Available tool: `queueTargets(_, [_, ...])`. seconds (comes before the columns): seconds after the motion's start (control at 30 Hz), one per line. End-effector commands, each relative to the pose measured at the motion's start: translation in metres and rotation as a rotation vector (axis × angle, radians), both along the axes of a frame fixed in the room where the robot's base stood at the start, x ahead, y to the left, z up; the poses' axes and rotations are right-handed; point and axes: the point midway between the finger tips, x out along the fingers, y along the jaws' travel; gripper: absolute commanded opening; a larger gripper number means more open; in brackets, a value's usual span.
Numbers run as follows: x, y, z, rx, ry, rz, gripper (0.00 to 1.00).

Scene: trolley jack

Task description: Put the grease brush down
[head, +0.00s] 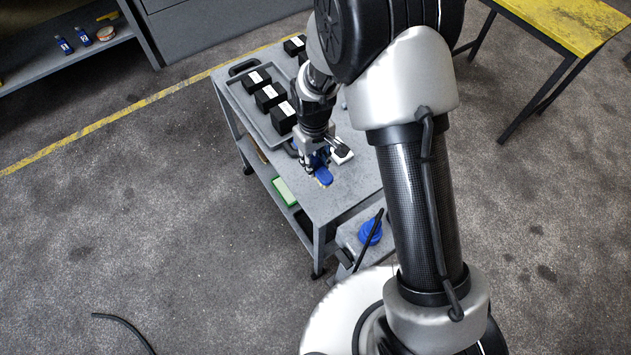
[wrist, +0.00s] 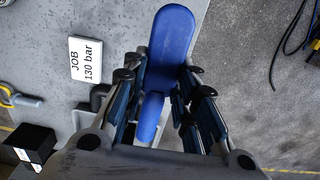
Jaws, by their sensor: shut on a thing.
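The grease brush shows as a blue, paddle-shaped thing (wrist: 171,42) between the fingers of my gripper (wrist: 167,80) in the wrist view. The gripper is shut on its narrower blue part, and the broad rounded end points away from me. In the head view my gripper (head: 314,163) is low over the near part of the grey trolley top (head: 345,190), with the blue brush (head: 325,177) just beyond its fingers. I cannot tell whether the brush touches the top. Its bristles are not clearly visible.
A white card reading "JOB 130 bar" (wrist: 87,62) lies near the gripper. A grey tray (head: 262,128) with several black boxes stands farther back on the trolley. A green box (head: 284,191) sits on a lower shelf. A yellow-topped table (head: 565,22) stands at upper right.

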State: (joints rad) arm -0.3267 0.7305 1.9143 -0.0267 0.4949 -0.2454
Motion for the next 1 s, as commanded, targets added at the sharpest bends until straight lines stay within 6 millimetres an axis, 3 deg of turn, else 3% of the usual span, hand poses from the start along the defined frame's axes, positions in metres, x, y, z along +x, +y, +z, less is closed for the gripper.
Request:
queueTargets(0.03, [-0.001, 0.0, -0.017, -0.001, 0.004, 0.0, 0.0])
queueTargets(0.2, [0.0, 0.0, -0.052, 0.0, 0.001, 0.0, 0.0])
queueTargets(0.47, [0.001, 0.0, -0.07, 0.001, -0.001, -0.001, 0.0])
queueTargets(0.7, [0.0, 0.0, -0.105, 0.001, 0.0, -0.001, 0.0])
queueTargets(1.0, [0.001, 0.0, -0.107, 0.002, -0.002, -0.001, 0.0])
